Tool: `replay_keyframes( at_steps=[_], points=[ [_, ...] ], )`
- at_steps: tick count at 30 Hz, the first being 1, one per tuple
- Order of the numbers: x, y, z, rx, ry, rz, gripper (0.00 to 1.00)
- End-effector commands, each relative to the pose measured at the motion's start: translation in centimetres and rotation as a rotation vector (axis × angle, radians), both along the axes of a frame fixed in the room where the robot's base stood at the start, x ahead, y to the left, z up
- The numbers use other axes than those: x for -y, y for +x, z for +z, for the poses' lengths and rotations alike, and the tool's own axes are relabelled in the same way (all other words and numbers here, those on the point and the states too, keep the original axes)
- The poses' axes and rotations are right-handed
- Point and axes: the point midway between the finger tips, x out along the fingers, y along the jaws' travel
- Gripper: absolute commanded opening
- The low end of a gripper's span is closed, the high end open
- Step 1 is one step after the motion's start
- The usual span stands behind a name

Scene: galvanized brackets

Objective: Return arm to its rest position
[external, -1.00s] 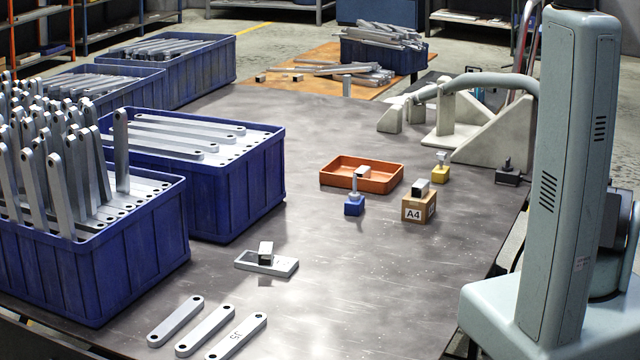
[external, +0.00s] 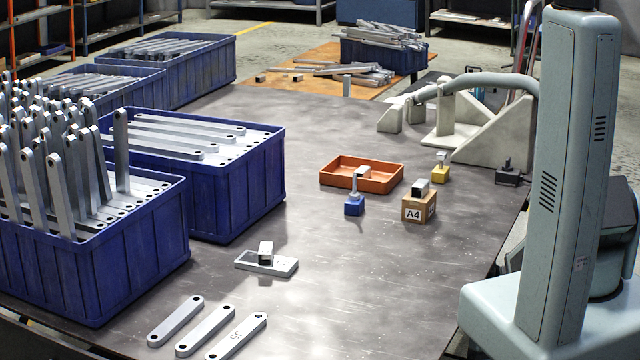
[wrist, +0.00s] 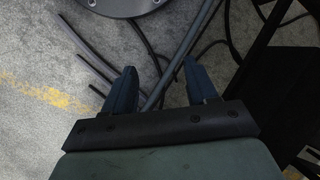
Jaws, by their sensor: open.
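My gripper (wrist: 159,82) shows in the wrist view with its two dark blue fingers spread apart and nothing between them. It points down over a grey floor with cables and is away from the table. In the external view my gripper is out of the picture; only part of my pale arm shows at the right edge. Three galvanized brackets (external: 205,331) lie side by side at the front of the steel table (external: 310,240).
Blue crates of brackets (external: 235,195) stand on the left. An orange tray (external: 340,180), a small A4 box (external: 418,208), a blue-based piece (external: 354,207) and a small grey tray (external: 280,268) stand on the table. In the wrist view, cables (wrist: 175,60) cross the floor below my gripper.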

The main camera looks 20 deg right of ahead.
Motion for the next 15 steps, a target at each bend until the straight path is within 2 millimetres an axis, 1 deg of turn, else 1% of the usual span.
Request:
replay_keyframes(
  at_steps=[1, 3, 7, 9, 12, 15],
  points=[
    [-1.2, -2.6, 0.3, -0.044, -0.016, 0.032, 0.57],
    [-2.2, -5.4, 0.4, -0.097, -0.043, 0.065, 0.57],
    [-3.2, -9.5, 0.8, -0.177, -0.093, 0.118, 0.57],
    [-3.4, -11.1, 1.0, -0.207, -0.114, 0.14, 0.57],
    [-3.6, -12.6, 1.3, -0.235, -0.136, 0.16, 0.57],
    [-3.6, -12.6, 1.3, -0.235, -0.136, 0.16, 0.57]
  ],
)
